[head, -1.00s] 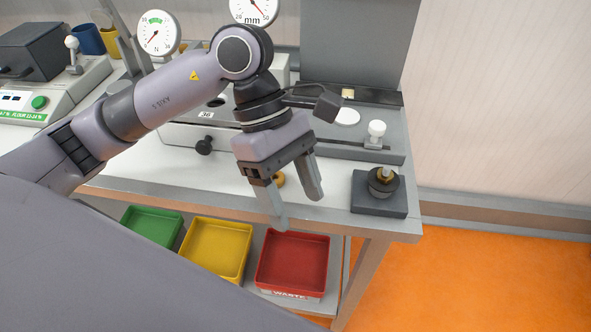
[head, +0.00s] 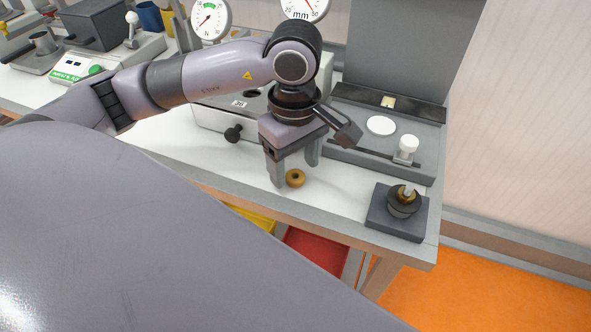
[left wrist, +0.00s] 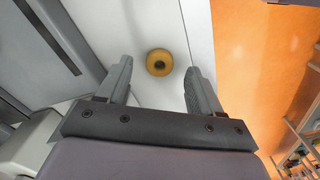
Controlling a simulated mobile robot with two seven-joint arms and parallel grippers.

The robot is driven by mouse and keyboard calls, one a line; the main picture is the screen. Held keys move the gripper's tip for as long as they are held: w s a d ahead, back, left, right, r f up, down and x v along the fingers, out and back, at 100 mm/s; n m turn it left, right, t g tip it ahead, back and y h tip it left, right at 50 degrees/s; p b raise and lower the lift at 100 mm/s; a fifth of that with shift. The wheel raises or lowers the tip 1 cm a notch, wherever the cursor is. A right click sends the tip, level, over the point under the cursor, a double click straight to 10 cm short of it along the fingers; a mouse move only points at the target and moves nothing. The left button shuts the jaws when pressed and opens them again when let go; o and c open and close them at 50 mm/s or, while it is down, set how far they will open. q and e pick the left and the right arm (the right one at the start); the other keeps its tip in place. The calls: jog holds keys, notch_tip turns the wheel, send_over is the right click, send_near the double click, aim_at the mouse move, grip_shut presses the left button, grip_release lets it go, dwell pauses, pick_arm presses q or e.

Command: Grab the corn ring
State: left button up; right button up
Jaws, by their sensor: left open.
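The corn ring (head: 295,178) is a small golden-brown ring with a dark hole. It lies flat on the white bench top, near the front edge. It also shows in the left wrist view (left wrist: 159,63), ahead of and between the two fingers. My left gripper (head: 294,174) points down, open and empty, with its fingertips close to the ring in the head view. I cannot tell whether a finger touches it. My right gripper is not in view.
A dark block with a round post (head: 403,203) stands at the bench's right corner. A grey device with a white disc (head: 381,126) stands behind. A box with a black knob (head: 233,134) is to the left. A red bin (head: 318,250) is below the bench.

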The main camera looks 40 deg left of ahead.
pick_arm(q)
jog(key=shift+f, duration=0.8)
jog(key=c, duration=0.9)
jog(key=shift+r, duration=0.1)
